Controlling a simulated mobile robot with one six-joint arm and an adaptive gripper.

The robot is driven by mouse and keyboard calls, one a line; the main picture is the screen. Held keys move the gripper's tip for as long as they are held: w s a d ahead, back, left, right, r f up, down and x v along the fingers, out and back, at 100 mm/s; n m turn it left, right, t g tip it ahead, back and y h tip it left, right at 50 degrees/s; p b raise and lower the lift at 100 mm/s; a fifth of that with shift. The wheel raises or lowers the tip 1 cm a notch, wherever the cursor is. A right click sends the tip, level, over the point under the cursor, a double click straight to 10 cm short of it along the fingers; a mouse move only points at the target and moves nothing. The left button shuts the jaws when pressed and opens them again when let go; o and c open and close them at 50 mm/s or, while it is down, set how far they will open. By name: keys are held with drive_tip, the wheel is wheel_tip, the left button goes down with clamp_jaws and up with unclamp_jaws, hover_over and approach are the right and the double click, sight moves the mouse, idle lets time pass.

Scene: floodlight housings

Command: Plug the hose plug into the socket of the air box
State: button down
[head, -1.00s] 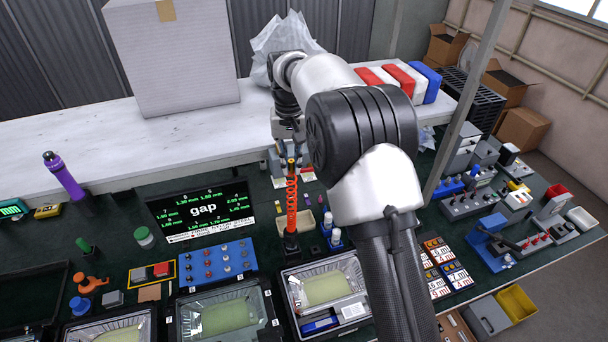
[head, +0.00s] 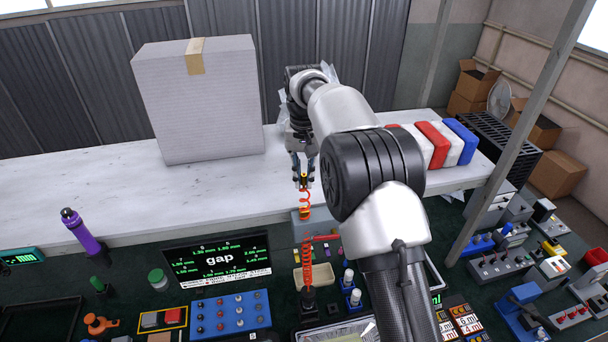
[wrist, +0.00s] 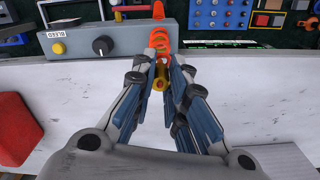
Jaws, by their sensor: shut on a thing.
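My gripper (head: 303,168) is shut on the hose plug, above the front part of the white shelf. The plug (wrist: 160,83) shows as a small brass-yellow piece between the fingers in the wrist view. An orange coiled hose (head: 307,255) hangs from it, stretched down to a black base on the green bench. The grey air box (wrist: 95,42), with a "BLEED" label, yellow button and black knob, lies beyond the fingertips in the wrist view. In the head view the box (head: 300,228) is partly hidden behind the hose. I cannot make out its socket.
A large carton (head: 198,105) stands on the white shelf (head: 80,195) left of my gripper. Red, white and blue blocks (head: 432,143) sit to the right behind my arm. A blue rack (head: 228,312) and a gap display (head: 217,260) are on the bench.

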sight(304, 184)
drive_tip(key=shift+s+f+b, duration=0.15)
drive_tip(key=shift+f+b, duration=0.3)
drive_tip(key=shift+f, duration=0.3)
drive_tip(key=shift+f+b, duration=1.05)
drive_tip(key=shift+f, duration=0.95)
drive_tip(key=shift+p, duration=0.85)
drive_tip(key=shift+f+b, duration=1.05)
drive_tip(key=shift+f, duration=1.05)
drive_tip(key=c, duration=1.5)
unclamp_jaws()
drive_tip(key=shift+r, duration=0.15)
